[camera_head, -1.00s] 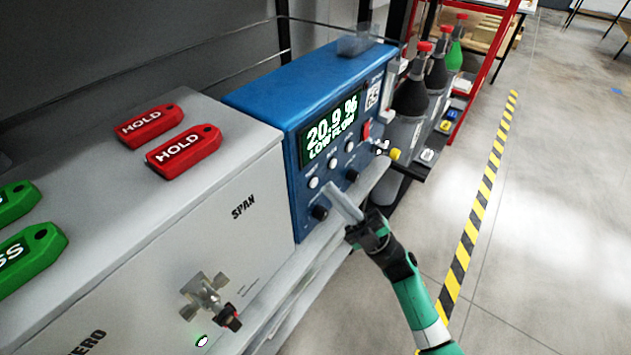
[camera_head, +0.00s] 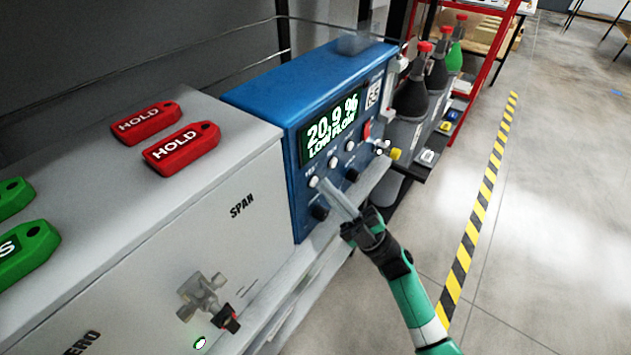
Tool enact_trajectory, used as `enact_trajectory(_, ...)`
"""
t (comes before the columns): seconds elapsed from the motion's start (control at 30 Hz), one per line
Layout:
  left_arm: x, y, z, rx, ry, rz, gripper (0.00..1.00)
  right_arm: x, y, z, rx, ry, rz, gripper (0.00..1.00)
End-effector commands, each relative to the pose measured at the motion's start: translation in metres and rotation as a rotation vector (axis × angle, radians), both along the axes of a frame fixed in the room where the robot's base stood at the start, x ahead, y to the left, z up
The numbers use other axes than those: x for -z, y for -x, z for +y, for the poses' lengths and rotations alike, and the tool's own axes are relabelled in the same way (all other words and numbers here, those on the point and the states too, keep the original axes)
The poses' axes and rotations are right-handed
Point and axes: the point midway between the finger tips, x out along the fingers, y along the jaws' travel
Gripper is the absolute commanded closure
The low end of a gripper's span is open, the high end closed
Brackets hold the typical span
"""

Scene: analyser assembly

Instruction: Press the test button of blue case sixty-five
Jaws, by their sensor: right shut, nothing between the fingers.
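The blue case (camera_head: 297,85) stands on the bench, its front facing right. Its lit display (camera_head: 331,127) reads 20.9 % LOW FLOW, and a tag on the front reads 65. Below the display is a row of three white round buttons; the leftmost, the test button (camera_head: 314,182), has a small label too blurred to read surely. Two black knobs sit lower. My right gripper (camera_head: 328,187) is shut and empty, its fingertips close to the leftmost button. I cannot tell whether they touch it. My left gripper is not in view.
A grey cabinet (camera_head: 225,215) marked SPAN and ZERO stands left of the blue case, with a valve (camera_head: 205,295) on its front. Red HOLD tags (camera_head: 182,148) and green tags (camera_head: 30,252) lie on top. Bottles (camera_head: 411,95) stand behind at right.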

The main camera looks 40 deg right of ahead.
Motion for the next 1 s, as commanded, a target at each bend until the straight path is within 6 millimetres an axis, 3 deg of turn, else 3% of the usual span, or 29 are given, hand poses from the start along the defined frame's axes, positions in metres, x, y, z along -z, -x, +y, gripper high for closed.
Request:
enact_trajectory(0.7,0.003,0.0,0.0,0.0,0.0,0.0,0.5,0.0,-0.005,0.001,0.0,0.0,0.0,1.0)
enact_trajectory(1.0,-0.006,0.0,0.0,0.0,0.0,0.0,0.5,-0.002,0.008,-0.002,0.001,0.0,0.001,1.0)
